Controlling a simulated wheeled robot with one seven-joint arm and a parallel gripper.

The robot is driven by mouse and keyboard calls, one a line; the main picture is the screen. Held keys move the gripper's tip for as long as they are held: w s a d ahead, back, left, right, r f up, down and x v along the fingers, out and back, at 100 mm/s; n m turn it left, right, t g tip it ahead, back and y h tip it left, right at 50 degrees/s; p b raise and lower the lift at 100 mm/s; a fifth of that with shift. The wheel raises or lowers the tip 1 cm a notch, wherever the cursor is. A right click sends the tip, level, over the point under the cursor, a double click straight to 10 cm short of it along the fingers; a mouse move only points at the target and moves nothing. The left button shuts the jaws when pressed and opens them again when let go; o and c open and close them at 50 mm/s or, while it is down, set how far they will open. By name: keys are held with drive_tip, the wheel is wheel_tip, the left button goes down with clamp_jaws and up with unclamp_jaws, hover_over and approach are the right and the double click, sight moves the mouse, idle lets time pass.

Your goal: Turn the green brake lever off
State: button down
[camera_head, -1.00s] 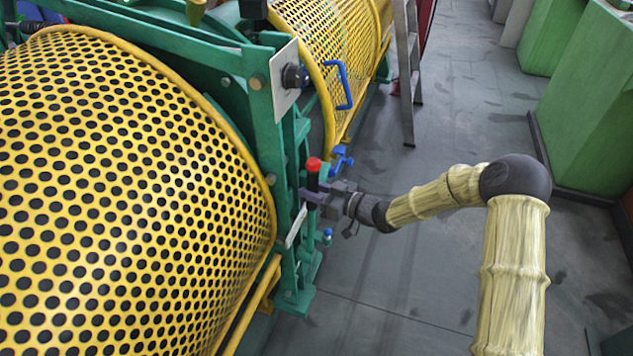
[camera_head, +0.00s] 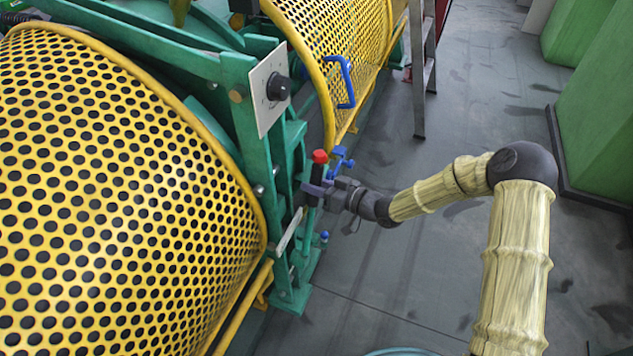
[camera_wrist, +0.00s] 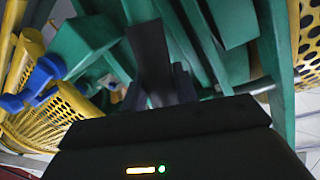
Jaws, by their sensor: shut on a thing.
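The brake lever shows in the head view as an upright green bar (camera_head: 310,222) with a black grip (camera_head: 317,173) and a red knob (camera_head: 319,156) on top. It stands beside the green frame of the machine. My gripper (camera_head: 316,190) is shut on the lever just below the red knob, reaching in from the right. The jaws hide part of the lever. In the wrist view my dark gripper fingers (camera_wrist: 155,65) point at green machine parts, and I cannot clearly make out the lever there.
The green frame (camera_head: 250,150) with a white dial plate (camera_head: 268,90) stands left of my gripper, beside yellow perforated guards (camera_head: 110,190). A blue clamp (camera_head: 342,160) is close behind the lever. A ladder (camera_head: 420,75) stands farther back.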

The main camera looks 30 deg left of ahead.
drive_tip(key=shift+w+d, duration=0.1)
drive_tip(key=shift+w, duration=0.3)
drive_tip(key=c, duration=1.1)
unclamp_jaws()
drive_tip(key=shift+w, duration=0.1)
drive_tip(key=shift+s, duration=0.2)
drive_tip(key=d, duration=0.5)
drive_tip(key=s+d+r, duration=0.1)
drive_tip(key=d, duration=0.5)
drive_tip(key=d+r+p, duration=0.1)
drive_tip(key=d, duration=0.5)
drive_tip(key=shift+s+r, duration=0.1)
drive_tip(key=shift+s, duration=0.05)
